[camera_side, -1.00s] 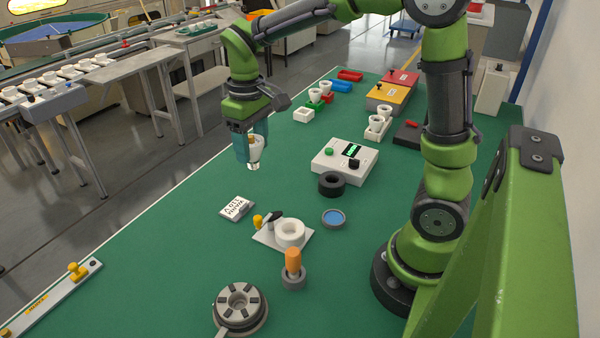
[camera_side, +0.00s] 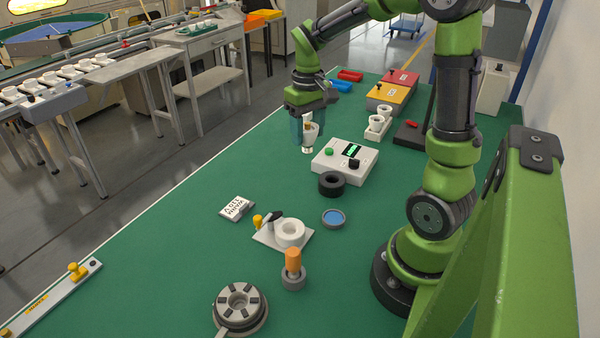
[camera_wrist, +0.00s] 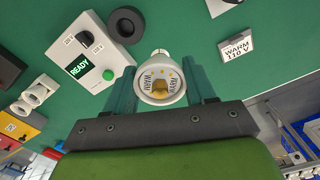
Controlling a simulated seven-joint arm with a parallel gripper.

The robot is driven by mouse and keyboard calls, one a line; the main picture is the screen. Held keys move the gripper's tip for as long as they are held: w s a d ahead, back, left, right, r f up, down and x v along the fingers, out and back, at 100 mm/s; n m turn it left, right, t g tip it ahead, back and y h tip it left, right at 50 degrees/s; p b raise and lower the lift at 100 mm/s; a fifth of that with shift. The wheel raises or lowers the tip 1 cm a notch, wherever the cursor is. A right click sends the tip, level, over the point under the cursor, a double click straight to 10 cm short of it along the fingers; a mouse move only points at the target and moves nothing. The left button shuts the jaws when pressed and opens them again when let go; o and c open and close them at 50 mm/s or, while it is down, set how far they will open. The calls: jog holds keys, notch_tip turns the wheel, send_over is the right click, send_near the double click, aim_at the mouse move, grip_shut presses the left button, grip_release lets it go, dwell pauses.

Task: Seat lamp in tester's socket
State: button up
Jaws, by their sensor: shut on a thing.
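My gripper (camera_side: 306,132) is shut on a white lamp (camera_side: 312,130), held with its narrow metal end down above the table. In the wrist view the lamp (camera_wrist: 162,82) sits between the two fingers, its round face marked "WARM". The tester (camera_side: 345,162) is a white box with a green button, a dark knob and a lit display; the lamp hangs just beyond its left corner. In the wrist view the tester (camera_wrist: 88,58) reads "READY", with voltage marks by the knob. A black ring (camera_side: 332,184) stands against its near side; I cannot tell whether this is the socket.
A card (camera_side: 236,208) reads "WARM 110 V" (camera_wrist: 238,48). Nearer are a white ring fixture (camera_side: 290,234), a blue-topped dish (camera_side: 333,218), an orange-handled tool (camera_side: 292,260) and a grey round fixture (camera_side: 240,305). White cups (camera_side: 377,122) stand behind the tester.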

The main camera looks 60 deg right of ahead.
aim_at(333, 166)
jog(key=shift+m, duration=0.8)
jog(key=shift+s+d+f, duration=0.8)
jog(key=shift+s+f, duration=0.05)
jog(key=shift+f, duration=0.6)
jog(key=shift+s+d+f, duration=0.8)
jog(key=shift+f, duration=0.7)
jog(key=shift+s+d+f, duration=0.8)
jog(key=shift+s+f, duration=0.05)
jog(key=shift+f, duration=0.6)
jog(key=shift+f, duration=0.2)
jog(key=shift+f, duration=0.35)
jog(key=shift+f, duration=0.95)
jog(key=o, duration=1.1)
